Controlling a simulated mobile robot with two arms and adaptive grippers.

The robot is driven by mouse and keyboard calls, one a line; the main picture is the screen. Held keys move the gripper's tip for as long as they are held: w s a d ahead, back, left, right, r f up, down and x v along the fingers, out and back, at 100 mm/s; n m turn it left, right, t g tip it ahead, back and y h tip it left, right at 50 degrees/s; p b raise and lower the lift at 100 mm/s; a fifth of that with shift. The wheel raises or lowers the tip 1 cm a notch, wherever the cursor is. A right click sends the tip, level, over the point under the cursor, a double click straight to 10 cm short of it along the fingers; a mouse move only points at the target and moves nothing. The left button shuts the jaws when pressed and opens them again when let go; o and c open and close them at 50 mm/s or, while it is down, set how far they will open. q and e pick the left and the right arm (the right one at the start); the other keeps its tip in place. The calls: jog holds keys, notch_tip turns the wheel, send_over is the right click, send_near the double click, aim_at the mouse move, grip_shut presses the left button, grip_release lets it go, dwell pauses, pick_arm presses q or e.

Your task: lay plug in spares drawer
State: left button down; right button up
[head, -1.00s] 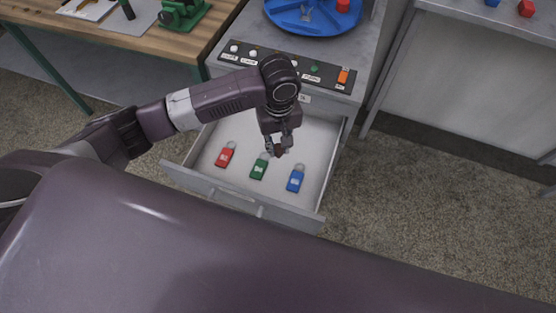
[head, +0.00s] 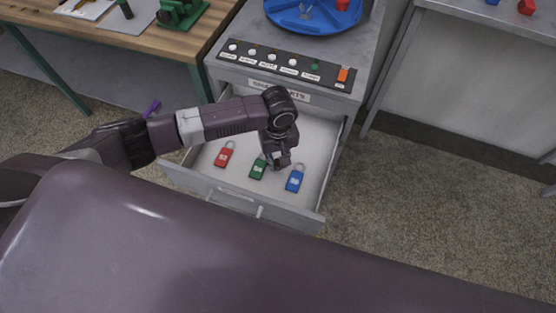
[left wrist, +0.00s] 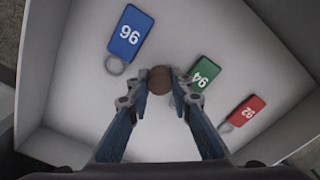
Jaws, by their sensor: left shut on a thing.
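The brown, rounded plug (left wrist: 159,80) sits between the fingertips of my left gripper (left wrist: 159,92) in the left wrist view. In the head view my left gripper (head: 276,163) points down inside the open, white-floored spares drawer (head: 212,196), among the key tags, and hides most of the plug. The gripper is shut on the plug. Whether the plug touches the drawer floor I cannot tell. My right gripper is not in view.
In the drawer lie a red tag (head: 224,155), a green tag (head: 257,169) close to the gripper, and a blue tag (head: 295,181). Above it is a button panel (head: 285,65) and a blue round tray (head: 310,20). A wooden bench (head: 100,45) stands at left.

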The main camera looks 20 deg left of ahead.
aim_at(278, 162)
pick_arm(q)
jog(key=c, duration=1.7)
grip_release()
jog(key=shift+f, duration=0.1)
jog(key=shift+c, duration=0.2)
notch_tip(278, 162, up, 12)
jog(key=p, duration=0.1)
jog(key=shift+r, duration=0.2)
